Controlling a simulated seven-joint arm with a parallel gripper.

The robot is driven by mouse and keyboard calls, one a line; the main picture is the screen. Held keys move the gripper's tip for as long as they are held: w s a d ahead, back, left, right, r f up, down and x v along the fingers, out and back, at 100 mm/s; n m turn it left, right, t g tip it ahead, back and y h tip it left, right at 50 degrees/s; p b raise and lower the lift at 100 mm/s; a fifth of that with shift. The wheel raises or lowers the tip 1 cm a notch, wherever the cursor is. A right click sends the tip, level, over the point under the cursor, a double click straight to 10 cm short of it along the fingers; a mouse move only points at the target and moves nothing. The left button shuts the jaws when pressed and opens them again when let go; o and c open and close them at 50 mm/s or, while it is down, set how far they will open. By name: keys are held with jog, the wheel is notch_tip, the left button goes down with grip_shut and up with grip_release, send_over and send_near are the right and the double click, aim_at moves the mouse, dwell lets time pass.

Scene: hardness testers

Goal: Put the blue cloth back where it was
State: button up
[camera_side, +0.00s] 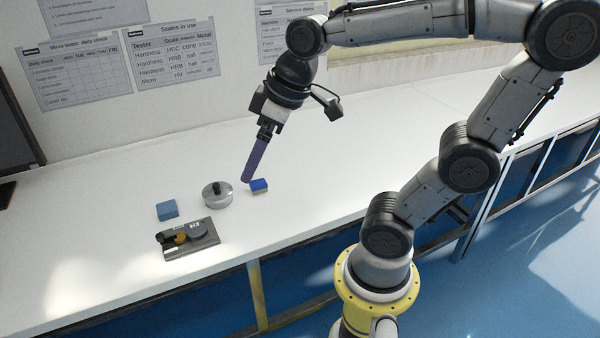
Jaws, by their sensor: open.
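Two small blue pieces lie on the white bench. One is lighter blue (167,210), flat and square, at the left. The other is deeper blue (259,186), smaller, right of the round metal piece. I cannot tell for sure which is the cloth. My gripper (247,179) points down, with long purple fingers seen edge-on, so they overlap as one strip. Their tips are just above and left of the deeper blue piece, close to it. The gap between the fingers is hidden. I see nothing held.
A round metal piece with a dark knob (217,194) stands between the blue pieces. A dark grey device with an orange part (188,239) lies near the bench's front edge. Posted sheets (175,50) hang on the back wall. The bench (390,128) is clear to the right.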

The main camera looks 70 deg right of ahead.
jog(key=s+f+m, duration=0.2)
jog(key=s, duration=0.6)
jog(key=shift+f+t+h, duration=0.3)
jog(key=shift+f+t, duration=0.05)
jog(key=shift+t, duration=0.05)
